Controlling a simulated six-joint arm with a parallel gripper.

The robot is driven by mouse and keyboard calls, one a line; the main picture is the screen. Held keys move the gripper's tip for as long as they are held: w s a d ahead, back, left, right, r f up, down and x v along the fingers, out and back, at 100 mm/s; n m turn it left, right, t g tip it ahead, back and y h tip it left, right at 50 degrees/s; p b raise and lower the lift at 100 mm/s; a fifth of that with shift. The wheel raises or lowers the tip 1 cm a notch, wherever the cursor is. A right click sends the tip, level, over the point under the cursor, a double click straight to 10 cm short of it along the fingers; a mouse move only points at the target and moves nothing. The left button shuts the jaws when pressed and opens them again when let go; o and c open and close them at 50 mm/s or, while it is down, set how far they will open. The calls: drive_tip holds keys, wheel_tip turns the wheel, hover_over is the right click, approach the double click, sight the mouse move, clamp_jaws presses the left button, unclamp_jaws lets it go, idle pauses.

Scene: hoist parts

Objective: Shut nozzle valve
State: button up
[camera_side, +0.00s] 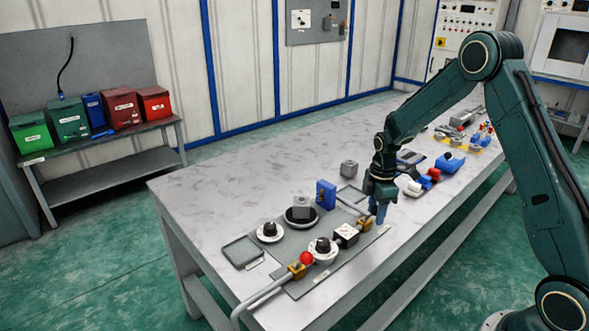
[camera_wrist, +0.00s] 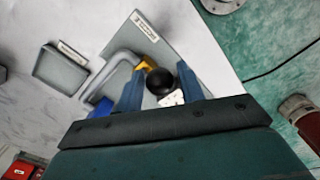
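My gripper (camera_side: 380,214) points down at the right end of the grey plate (camera_side: 300,283), beside a brass valve body (camera_side: 364,224) on a grey pipe. In the wrist view my two blue fingers (camera_wrist: 161,82) are apart, with a black ball knob (camera_wrist: 160,80) between them in the picture. I see no clear contact with the knob. A brass-yellow piece (camera_wrist: 148,63) and a bent grey pipe (camera_wrist: 122,56) show beyond it. A second brass valve (camera_side: 297,271) with a red ball knob (camera_side: 306,258) sits at the near left. The labels are too small to read.
White flanges with black knobs (camera_side: 323,246), a black-and-white box (camera_side: 346,234) and a blue block (camera_side: 326,194) stand close to the gripper. A shallow grey tray (camera_side: 242,252) lies left. Blue and red parts (camera_side: 434,175) lie farther right. The table's back left is clear.

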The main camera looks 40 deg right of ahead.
drive_tip(key=shift+w+r, duration=0.15)
drive_tip(key=shift+w, duration=0.35)
drive_tip(key=shift+w+r, duration=0.25)
drive_tip(key=shift+w, duration=0.75)
drive_tip(key=shift+w+r, duration=0.1)
drive_tip(key=shift+w, duration=0.2)
drive_tip(key=shift+w, duration=0.6)
drive_tip(key=shift+o, duration=0.2)
drive_tip(key=shift+w+f, duration=0.25)
drive_tip(key=shift+w, duration=0.3)
drive_tip(key=shift+o, duration=0.4)
drive_tip(key=shift+r, duration=0.1)
wheel_tip(320, 180, up, 8)
drive_tip(key=shift+s, duration=0.25)
idle(0.5)
